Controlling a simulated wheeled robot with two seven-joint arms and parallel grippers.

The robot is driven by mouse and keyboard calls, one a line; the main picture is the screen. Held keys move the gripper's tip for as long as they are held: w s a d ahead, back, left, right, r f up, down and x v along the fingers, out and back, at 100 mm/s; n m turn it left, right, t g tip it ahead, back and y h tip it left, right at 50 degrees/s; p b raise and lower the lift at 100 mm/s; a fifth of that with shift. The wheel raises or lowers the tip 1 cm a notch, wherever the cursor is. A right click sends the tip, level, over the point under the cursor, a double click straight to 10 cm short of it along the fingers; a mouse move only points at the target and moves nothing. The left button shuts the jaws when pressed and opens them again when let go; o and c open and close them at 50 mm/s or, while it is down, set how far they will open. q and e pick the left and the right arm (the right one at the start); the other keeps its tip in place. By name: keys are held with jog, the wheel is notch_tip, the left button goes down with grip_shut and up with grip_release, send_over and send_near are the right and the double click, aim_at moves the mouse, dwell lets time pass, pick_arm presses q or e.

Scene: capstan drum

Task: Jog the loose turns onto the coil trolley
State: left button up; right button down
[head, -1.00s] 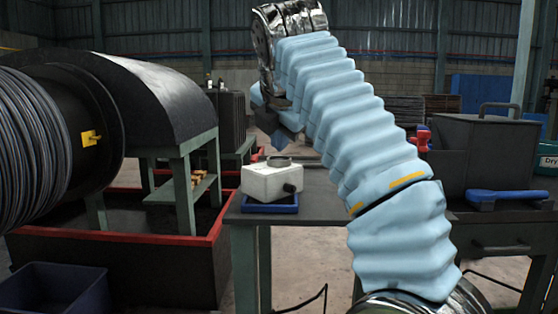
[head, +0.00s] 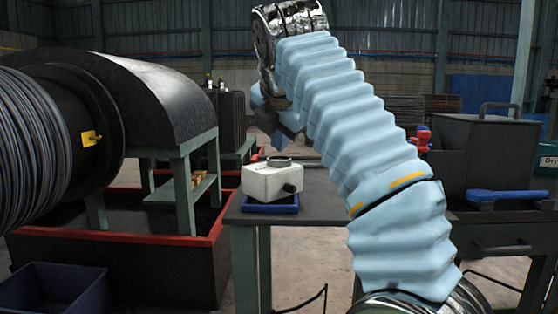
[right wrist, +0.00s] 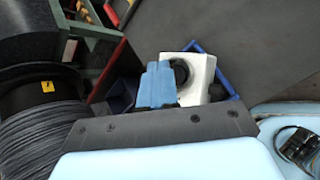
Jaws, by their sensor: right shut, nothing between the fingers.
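A black drum (head: 92,115) stands at the left, wound with many turns of dark wire (head: 30,150); a yellow tag marks its flange. The drum and wire also show at the left of the right wrist view (right wrist: 40,135). I cannot pick out the coil trolley with certainty. A white box (head: 270,182) with a dark round top and a dark side knob sits in a blue tray (head: 270,208) on the bench. My right gripper (head: 284,135), partly behind my sleeved arm, is shut and empty. In the wrist view its blue fingers (right wrist: 157,85) overlap the white box; contact is unclear.
A curved black guard (head: 160,95) on a green stand (head: 185,185) is beside the drum, above a red-edged pit (head: 120,238). A dark toolbox (head: 485,140) and a blue-handled tool (head: 510,196) are at the right. A dark blue bin (head: 55,290) is at lower left.

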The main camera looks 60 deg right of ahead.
jog(key=shift+f, duration=0.1)
jog(key=shift+f, duration=0.35)
